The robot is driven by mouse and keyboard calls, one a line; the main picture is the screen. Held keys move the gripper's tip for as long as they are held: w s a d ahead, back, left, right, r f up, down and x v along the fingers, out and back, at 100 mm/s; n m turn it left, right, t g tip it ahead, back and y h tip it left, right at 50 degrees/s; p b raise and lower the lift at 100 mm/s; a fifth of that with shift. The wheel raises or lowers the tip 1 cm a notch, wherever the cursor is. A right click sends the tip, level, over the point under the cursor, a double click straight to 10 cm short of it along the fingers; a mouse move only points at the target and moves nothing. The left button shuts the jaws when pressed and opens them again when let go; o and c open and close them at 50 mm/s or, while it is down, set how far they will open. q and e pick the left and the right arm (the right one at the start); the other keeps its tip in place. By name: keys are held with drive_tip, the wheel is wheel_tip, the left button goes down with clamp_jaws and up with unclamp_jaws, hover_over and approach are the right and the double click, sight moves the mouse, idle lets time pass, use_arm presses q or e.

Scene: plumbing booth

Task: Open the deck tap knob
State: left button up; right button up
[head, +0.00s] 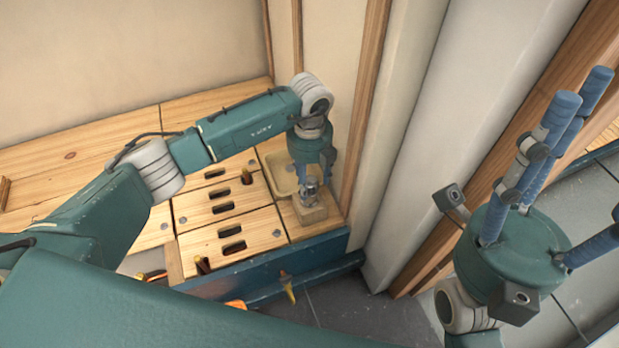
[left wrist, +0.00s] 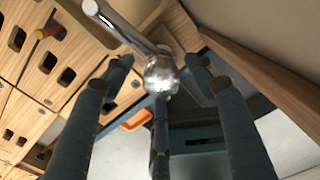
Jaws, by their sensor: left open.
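The deck tap is chrome, with a round knob (left wrist: 161,75) and a straight spout (left wrist: 115,24) pointing to the upper left in the left wrist view. In the head view the tap (head: 311,188) stands on a small wooden block (head: 311,211) at the right end of the bench. My left gripper (head: 313,178) points down over the tap. Its fingers are open, spread on several sides of the knob; I cannot tell whether any touches it. They partly hide the tap in the head view. My right gripper (head: 572,165) is raised at the right, open and empty, away from the bench.
A shallow tan basin (head: 281,172) lies beside the tap. Slotted wooden bench panels (head: 229,207) with amber-handled tools extend left. A wall post (head: 363,105) rises close behind the tap. A dark blue rail (head: 247,285) edges the bench front.

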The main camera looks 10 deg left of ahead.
sight(309, 179)
use_arm(q)
wheel_tip(309, 179, up, 12)
drive_tip(key=shift+f, duration=0.15)
drive_tip(key=shift+a, duration=0.1)
idle(0.3)
